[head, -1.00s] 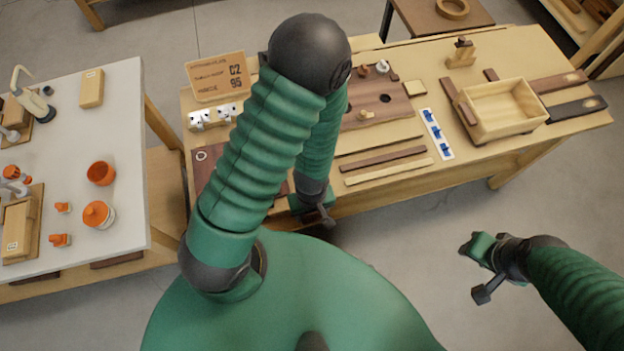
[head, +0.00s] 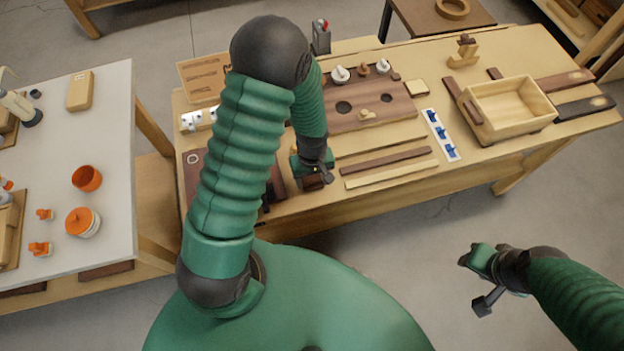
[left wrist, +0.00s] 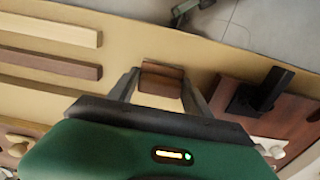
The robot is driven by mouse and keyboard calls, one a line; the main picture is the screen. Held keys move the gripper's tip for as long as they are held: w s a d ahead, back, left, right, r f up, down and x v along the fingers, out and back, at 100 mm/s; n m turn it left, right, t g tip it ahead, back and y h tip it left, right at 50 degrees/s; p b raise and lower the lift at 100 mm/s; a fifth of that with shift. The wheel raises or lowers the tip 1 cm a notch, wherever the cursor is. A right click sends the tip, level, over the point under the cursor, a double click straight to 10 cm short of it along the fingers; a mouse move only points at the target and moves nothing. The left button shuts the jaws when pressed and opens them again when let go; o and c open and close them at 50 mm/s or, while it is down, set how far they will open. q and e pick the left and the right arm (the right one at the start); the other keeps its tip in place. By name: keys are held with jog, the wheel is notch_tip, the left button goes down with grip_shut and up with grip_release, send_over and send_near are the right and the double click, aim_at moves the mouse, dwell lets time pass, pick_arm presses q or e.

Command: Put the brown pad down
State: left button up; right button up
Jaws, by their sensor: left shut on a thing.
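The brown pad (left wrist: 162,78) sits between the two fingers of my left gripper (left wrist: 160,92) in the left wrist view. It looks like a small dark brown block with a paler lower face. In the head view the pad (head: 313,183) shows under my left gripper (head: 318,176), near the front edge of the bench. I cannot tell whether the pad touches the bench top. My right gripper (head: 478,272) hangs over the floor at the right, away from the bench; its fingers are too unclear to judge.
A dark red-brown board (left wrist: 288,112) with a black part lies beside the pad. Wood strips (head: 390,168) lie to its right in the head view. A holed board (head: 372,108), a blue-and-white strip (head: 440,135) and a wooden box (head: 505,108) stand further off.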

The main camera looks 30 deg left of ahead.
aim_at(312, 178)
pick_arm(q)
jog(key=o, duration=1.2)
jog(key=shift+f, duration=0.1)
jog(key=s+d+r+m+t, duration=0.1)
jog(key=r+m, duration=0.2)
jog(key=r, duration=0.2)
jog(key=s+d+r+m, duration=0.2)
jog(key=r+m, duration=0.1)
jog(key=r, duration=0.3)
jog(key=s+d+r+m+t, duration=0.1)
jog(key=r+m, duration=0.3)
jog(key=r, duration=0.2)
jog(key=shift+s+d+r+t+p, duration=0.1)
jog(key=shift+s+d+t+p, duration=0.05)
jog(key=shift+t+p, duration=0.2)
